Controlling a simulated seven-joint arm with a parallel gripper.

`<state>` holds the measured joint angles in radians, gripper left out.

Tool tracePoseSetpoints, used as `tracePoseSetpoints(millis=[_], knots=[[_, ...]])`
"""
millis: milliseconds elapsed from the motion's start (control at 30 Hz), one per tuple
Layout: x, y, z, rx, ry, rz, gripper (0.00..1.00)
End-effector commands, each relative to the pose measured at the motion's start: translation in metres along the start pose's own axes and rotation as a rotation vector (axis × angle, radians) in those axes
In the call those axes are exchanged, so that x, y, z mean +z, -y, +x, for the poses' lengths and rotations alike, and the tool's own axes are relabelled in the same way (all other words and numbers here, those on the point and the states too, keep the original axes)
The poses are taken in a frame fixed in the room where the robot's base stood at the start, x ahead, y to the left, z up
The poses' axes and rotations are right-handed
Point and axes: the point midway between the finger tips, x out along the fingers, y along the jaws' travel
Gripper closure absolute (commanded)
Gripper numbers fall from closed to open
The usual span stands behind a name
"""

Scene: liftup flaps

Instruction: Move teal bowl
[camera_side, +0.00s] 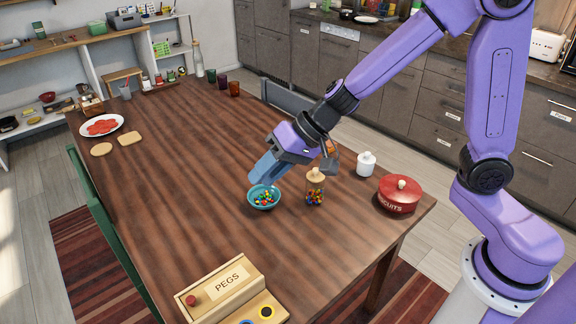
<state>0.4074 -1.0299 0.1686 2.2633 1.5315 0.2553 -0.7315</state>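A teal bowl (264,204) stands upright on the wooden table, holding several small multicoloured balls or candies. My gripper (263,176) is right above the bowl, pointing down and to the left, with its blue fingers at the bowl's far rim. From this angle I cannot tell whether the fingers touch the rim or straddle it, nor how wide apart they are.
A glass jar (315,190) of coloured candies with a wooden lid stands close to the right of the bowl. A white jar (366,164) and a red biscuit tin (399,197) are farther right. A PEGS box (222,287) is at the front. The table's left-centre is clear.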

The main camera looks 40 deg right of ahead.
Motion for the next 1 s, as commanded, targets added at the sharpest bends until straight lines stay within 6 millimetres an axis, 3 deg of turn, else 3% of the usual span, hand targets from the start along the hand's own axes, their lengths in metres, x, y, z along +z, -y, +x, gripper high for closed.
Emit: tracePoseSetpoints(millis=[200,433,700,1000], knots=[[-0.055,-0.04,0.022,0.122,-0.158,0.24,0.73],[-0.089,-0.097,0.034,0.288,-0.276,0.496,0.73],[-0.093,-0.159,0.04,0.482,-0.329,0.786,0.73],[-0.085,-0.185,0.042,0.572,-0.324,0.938,0.73]])
